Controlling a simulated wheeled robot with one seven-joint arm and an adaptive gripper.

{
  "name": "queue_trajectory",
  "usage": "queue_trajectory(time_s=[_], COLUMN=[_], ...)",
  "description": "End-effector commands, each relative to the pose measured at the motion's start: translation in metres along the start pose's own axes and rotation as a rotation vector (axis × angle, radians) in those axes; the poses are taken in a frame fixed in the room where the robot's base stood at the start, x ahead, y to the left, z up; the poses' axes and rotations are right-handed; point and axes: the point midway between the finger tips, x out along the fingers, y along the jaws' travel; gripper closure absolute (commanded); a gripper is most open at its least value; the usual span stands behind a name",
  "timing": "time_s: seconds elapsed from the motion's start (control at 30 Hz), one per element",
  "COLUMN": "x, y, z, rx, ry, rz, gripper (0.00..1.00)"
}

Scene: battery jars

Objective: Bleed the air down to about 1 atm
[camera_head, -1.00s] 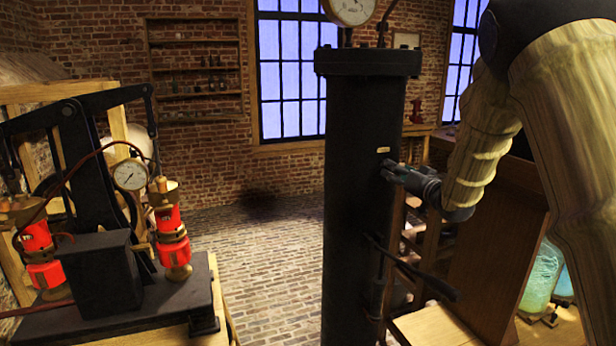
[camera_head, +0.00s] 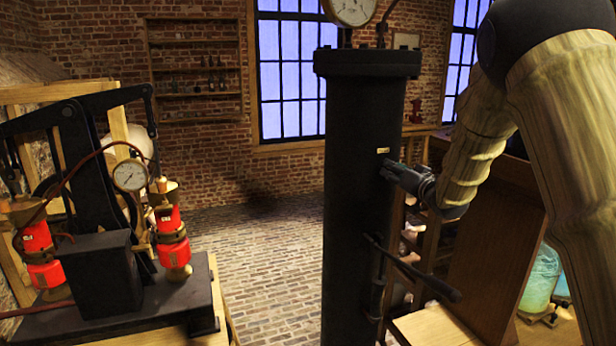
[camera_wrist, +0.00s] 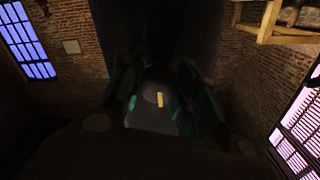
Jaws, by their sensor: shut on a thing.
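A tall black iron cylinder (camera_head: 355,230) stands upright at the centre, with a flanged top. A round white-faced gauge (camera_head: 350,8) sits above it, cut off by the top edge, and its reading is too small to tell. A small brass plate (camera_head: 383,150) is on the cylinder's side. My gripper (camera_head: 391,171) is at the cylinder's right side just below that plate, shut on a small part there. The fingers mostly hide that part. In the wrist view my gripper (camera_wrist: 155,108) is dark, with a small yellowish piece (camera_wrist: 160,99) between the fingers.
A dark lever (camera_head: 415,268) sticks out from the cylinder's lower right. At left, a black pump machine with red cylinders (camera_head: 172,240) and a small gauge (camera_head: 130,175) stands on a bench. Glowing jars (camera_head: 542,280) are at lower right. The brick floor (camera_head: 265,245) at centre left is clear.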

Motion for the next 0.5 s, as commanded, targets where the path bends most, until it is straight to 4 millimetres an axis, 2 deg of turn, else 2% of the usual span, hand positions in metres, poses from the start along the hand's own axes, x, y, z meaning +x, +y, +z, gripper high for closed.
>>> queue_trajectory(time_s=[0.5], x=[0.0001], y=[0.0017], z=[0.0038], rx=[-0.343], ry=[0.001], rz=[0.000], gripper=[0.91])
